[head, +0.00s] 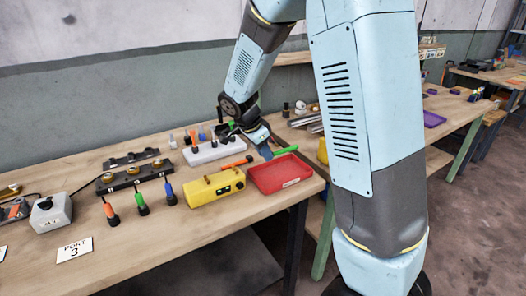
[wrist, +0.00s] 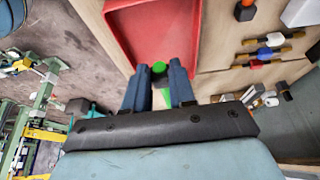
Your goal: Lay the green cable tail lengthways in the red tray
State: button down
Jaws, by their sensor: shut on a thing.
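The red tray (head: 280,178) sits at the right end of the bench, with a white label on its front. In the wrist view the tray (wrist: 160,25) lies ahead of my fingertips. My gripper (head: 266,154) points down at the tray's back left side. It is shut on the green cable tail (head: 286,150), which sticks out to the right above the tray's back edge. In the wrist view its round green end (wrist: 158,68) shows between the two blue fingers of my gripper (wrist: 159,72). Whether the tail touches the tray cannot be told.
A yellow box (head: 214,188) stands just left of the tray, with an orange-handled tool above it. A white block (head: 215,151) with several coloured plugs stands behind. The bench's right edge is close to the tray.

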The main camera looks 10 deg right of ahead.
aim_at(267, 180)
jog(key=shift+a, duration=0.1)
jog(key=shift+f, duration=4.3)
jog(key=c, duration=0.9)
grip_release()
jog(key=shift+o, duration=0.2)
jog(key=v, duration=1.3)
jog(key=shift+r, duration=0.3)
